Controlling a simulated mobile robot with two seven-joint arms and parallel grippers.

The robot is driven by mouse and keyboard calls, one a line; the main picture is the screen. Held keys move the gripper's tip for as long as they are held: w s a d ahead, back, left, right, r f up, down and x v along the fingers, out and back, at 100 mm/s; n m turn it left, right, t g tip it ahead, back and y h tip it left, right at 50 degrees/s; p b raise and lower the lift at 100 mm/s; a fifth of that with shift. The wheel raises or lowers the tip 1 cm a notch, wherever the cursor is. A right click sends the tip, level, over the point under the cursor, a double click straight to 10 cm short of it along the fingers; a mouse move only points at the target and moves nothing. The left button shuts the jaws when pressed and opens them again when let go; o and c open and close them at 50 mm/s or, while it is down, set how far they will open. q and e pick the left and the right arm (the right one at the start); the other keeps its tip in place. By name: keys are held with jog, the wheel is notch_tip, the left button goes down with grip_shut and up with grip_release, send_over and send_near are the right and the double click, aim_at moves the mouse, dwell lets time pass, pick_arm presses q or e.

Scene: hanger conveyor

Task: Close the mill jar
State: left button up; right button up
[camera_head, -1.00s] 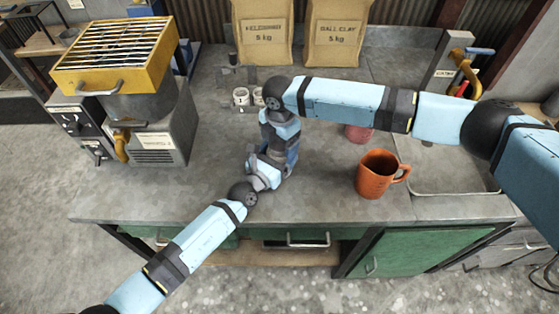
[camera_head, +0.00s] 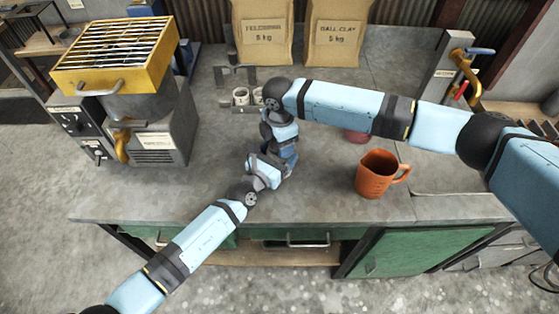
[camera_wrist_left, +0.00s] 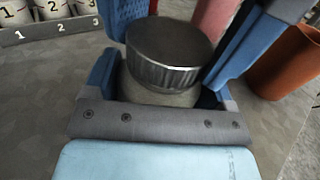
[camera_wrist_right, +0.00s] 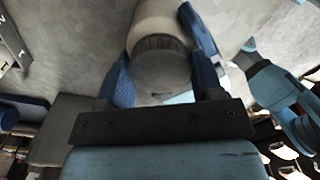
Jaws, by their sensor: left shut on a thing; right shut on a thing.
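The pale mill jar (camera_wrist_left: 155,97) stands with its round metal lid (camera_wrist_left: 165,42) on top in the left wrist view. My left gripper (camera_wrist_left: 162,80) is shut around the jar body, below the lid. In the right wrist view the lid (camera_wrist_right: 160,78), with its ribbed rim, lies against the cream jar body (camera_wrist_right: 160,18). My right gripper (camera_wrist_right: 163,62) is shut on the lid, a finger on each side. I cannot tell whether the lid is fully seated. In the head view my arms hide the jar and lid.
An orange jug (camera_head: 374,175) stands at the right of the bench, near a sink (camera_head: 450,170). Numbered cups (camera_head: 241,96) stand in a rack at the back. Two clay bags (camera_head: 337,35) stand behind.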

jog(key=o, duration=1)
jog(key=shift+r, duration=0.1)
jog(key=shift+r, duration=2.2)
jog(key=shift+c, duration=0.4)
jog(key=shift+r+n, duration=1.6)
jog(key=shift+r, duration=0.1)
